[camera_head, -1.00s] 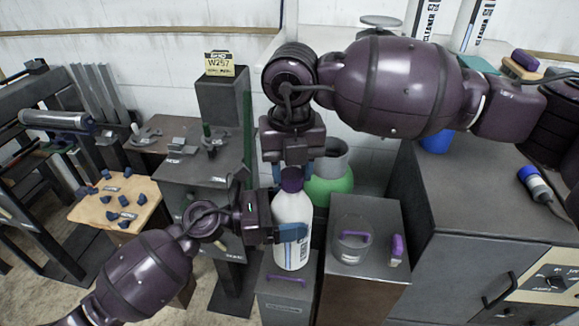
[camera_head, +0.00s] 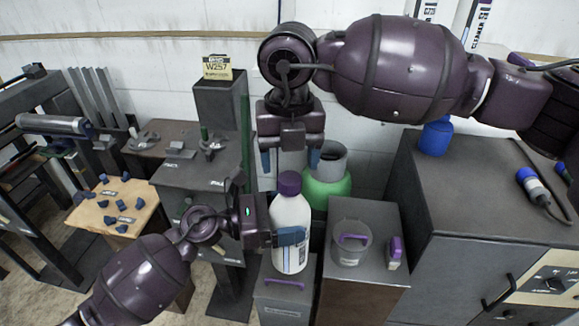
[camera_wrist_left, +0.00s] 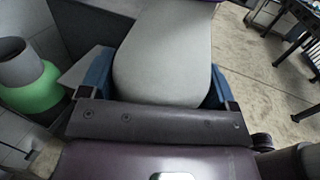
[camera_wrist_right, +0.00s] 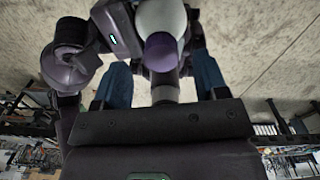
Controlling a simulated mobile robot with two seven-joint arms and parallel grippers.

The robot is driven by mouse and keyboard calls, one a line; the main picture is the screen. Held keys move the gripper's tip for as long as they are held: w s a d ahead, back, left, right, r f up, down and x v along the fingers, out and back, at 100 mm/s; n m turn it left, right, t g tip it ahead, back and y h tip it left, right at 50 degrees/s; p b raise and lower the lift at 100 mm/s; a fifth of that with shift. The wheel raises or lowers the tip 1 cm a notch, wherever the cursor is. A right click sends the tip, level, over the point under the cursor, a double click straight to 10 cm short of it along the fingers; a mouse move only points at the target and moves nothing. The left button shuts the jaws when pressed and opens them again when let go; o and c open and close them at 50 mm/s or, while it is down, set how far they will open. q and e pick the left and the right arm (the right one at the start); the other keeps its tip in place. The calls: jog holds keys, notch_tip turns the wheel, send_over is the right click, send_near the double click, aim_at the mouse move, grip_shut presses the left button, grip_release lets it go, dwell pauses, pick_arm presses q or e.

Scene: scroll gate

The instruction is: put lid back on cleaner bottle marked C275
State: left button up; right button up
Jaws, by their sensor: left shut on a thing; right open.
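A white cleaner bottle (camera_head: 291,225) stands upright on a grey box in the head view, with its purple lid (camera_head: 289,183) sitting on its top. I cannot read its marking. My left gripper (camera_head: 290,237) is shut on the bottle's side, low on its body. The bottle's pale body (camera_wrist_left: 165,55) fills the space between the blue fingers in the left wrist view. My right gripper (camera_head: 289,160) is open and empty just above the lid. In the right wrist view the lid (camera_wrist_right: 161,52) shows beyond and between its open fingers (camera_wrist_right: 160,85).
A grey box (camera_head: 285,298) with a purple handle supports the bottle. To its right, a box (camera_head: 370,225) holds a clear cup and a small purple-topped item. A green and grey container (camera_head: 328,180) stands behind. A yellow W257 sign (camera_head: 217,67) is at back left.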

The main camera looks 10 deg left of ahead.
jog(key=shift+r, duration=0.7)
jog(key=shift+c, duration=0.2)
jog(key=shift+w+r, duration=0.1)
jog(key=shift+r, duration=0.55)
jog(key=n, duration=0.2)
jog(key=r+n, duration=0.1)
jog(key=n, duration=0.6)
jog(key=shift+s+r, duration=0.3)
jog(key=shift+r, duration=0.05)
jog(key=n, duration=0.7)
jog(key=shift+s+d, duration=0.1)
jog(key=shift+s, duration=0.05)
jog(key=n, duration=0.3)
